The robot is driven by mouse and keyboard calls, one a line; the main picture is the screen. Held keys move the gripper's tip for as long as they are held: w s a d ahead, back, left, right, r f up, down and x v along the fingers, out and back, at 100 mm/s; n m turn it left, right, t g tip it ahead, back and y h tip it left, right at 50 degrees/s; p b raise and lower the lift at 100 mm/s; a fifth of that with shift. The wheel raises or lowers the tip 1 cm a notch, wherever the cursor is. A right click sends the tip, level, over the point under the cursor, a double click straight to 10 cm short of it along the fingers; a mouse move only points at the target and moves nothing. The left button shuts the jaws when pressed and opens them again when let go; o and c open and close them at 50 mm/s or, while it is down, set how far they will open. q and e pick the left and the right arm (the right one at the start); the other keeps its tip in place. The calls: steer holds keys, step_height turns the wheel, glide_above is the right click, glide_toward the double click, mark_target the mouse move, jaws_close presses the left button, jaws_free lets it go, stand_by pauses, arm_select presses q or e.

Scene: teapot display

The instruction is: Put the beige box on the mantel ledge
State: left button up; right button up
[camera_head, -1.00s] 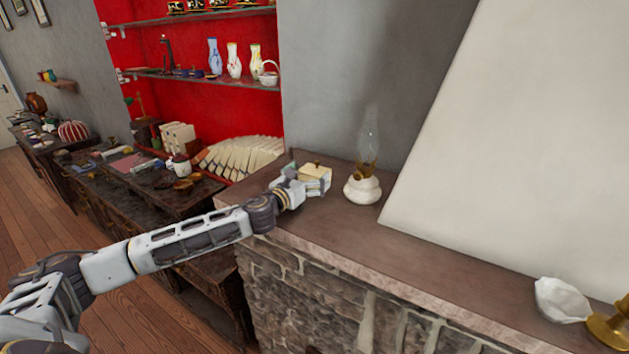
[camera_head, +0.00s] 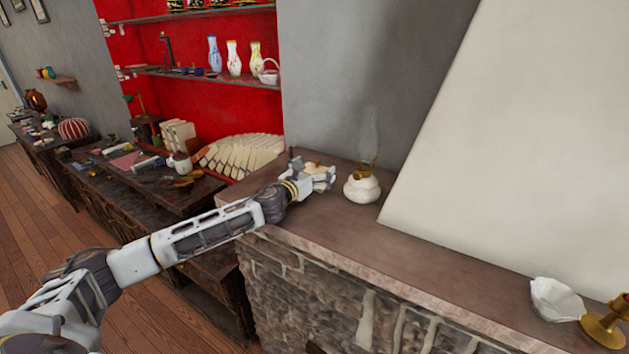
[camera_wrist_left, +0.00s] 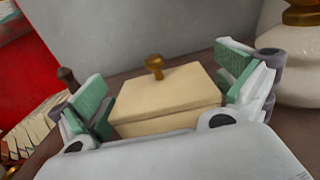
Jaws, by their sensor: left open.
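The beige box (camera_wrist_left: 165,98) with a brown knob on its lid sits between the open fingers of my left gripper (camera_wrist_left: 166,90) in the left wrist view. The left finger shows a small gap to the box; the right finger is close to its side, and contact is unclear. In the head view, my left gripper (camera_head: 318,172) is over the far left end of the mantel ledge (camera_head: 340,232) and hides most of the box (camera_head: 312,165). The box appears to rest on the ledge. My right gripper is not in view.
A white oil lamp (camera_head: 362,189) with a glass chimney stands just right of the gripper. A white bowl (camera_head: 555,299) and a brass candleholder (camera_head: 606,327) are at the right. The ledge between is clear. The sloping white chimney hood (camera_head: 520,150) rises behind.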

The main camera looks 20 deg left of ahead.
mark_target(315, 169)
arm_select(q)
steer(key=c, duration=1.1)
steer(key=shift+r, duration=0.15)
step_height(315, 169, up, 18)
steer(key=shift+f+p, duration=0.1)
steer(key=shift+p, duration=0.55)
steer(key=shift+s+f, duration=0.1)
stand_by(0.8)
